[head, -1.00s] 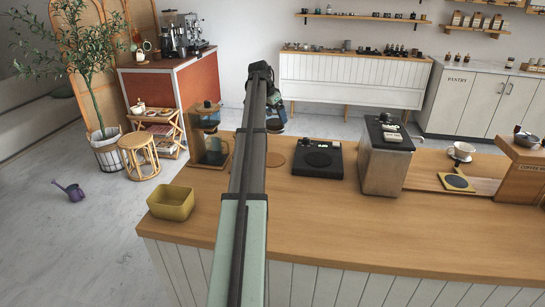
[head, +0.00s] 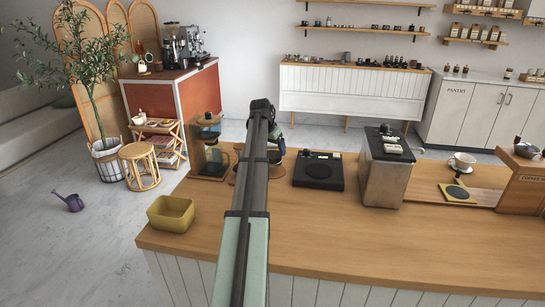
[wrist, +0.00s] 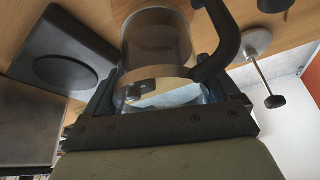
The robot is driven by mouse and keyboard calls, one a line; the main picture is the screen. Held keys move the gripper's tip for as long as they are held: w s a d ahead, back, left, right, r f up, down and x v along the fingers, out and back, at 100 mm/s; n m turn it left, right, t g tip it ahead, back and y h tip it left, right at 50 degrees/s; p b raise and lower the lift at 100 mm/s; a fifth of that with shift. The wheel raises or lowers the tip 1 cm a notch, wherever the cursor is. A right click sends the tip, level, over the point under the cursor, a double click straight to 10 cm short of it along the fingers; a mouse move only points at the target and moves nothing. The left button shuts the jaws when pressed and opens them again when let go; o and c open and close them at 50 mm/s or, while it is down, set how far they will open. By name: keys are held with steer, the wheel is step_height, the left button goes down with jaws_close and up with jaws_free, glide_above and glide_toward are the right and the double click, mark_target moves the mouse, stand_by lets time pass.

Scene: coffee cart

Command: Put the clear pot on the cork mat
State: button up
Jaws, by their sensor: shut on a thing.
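The clear pot (wrist: 158,40) is a glass vessel with a dark handle, seen large in the wrist view. My gripper (wrist: 160,92) is shut on it, one finger on each side. In the head view my arm covers most of the gripper and pot, at the counter's back edge left of the black scale. The cork mat (head: 275,171) is a brown round patch there, mostly hidden behind my arm. I cannot tell whether the pot touches the mat.
The black scale (head: 318,171) and a metal box-shaped appliance (head: 385,170) stand to the right. A wooden-framed brewer (head: 208,150) stands close on the left. A yellow bin (head: 171,214) is at the front left. The front middle of the counter is clear.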

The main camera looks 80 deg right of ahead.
steer(key=shift+f, duration=1.9)
steer(key=shift+f, duration=0.1)
steer(key=o, duration=1)
steer(key=shift+o, duration=0.2)
steer(key=v, duration=1.2)
steer(key=shift+w, duration=0.15)
